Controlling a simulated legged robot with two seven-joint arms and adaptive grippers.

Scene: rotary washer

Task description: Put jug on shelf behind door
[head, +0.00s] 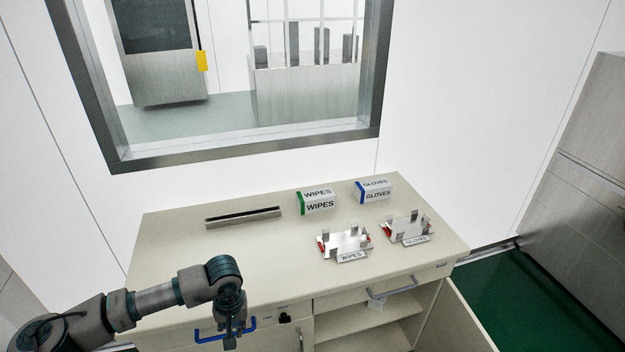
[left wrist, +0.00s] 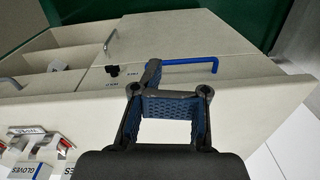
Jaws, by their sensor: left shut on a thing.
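My left gripper (head: 229,338) is at the front of the counter, shut on the blue handle (head: 204,337) of the left drawer. In the left wrist view the blue handle (left wrist: 195,66) sticks out to the right of the fingers (left wrist: 154,72). The open cabinet door (head: 465,318) stands out at the right of the cabinet. Beside it a shelf (head: 362,318) shows in the open compartment. The lower part of the compartment is cut off by the picture edge. I see no jug in either view. My right gripper is not in view.
The counter (head: 175,270) carries a wipes box (head: 317,201), a gloves box (head: 373,190), two metal holders (head: 343,243) and a slotted metal bar (head: 243,218). The right drawer has a grey handle (head: 391,288). Green floor (head: 515,295) is clear at the right.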

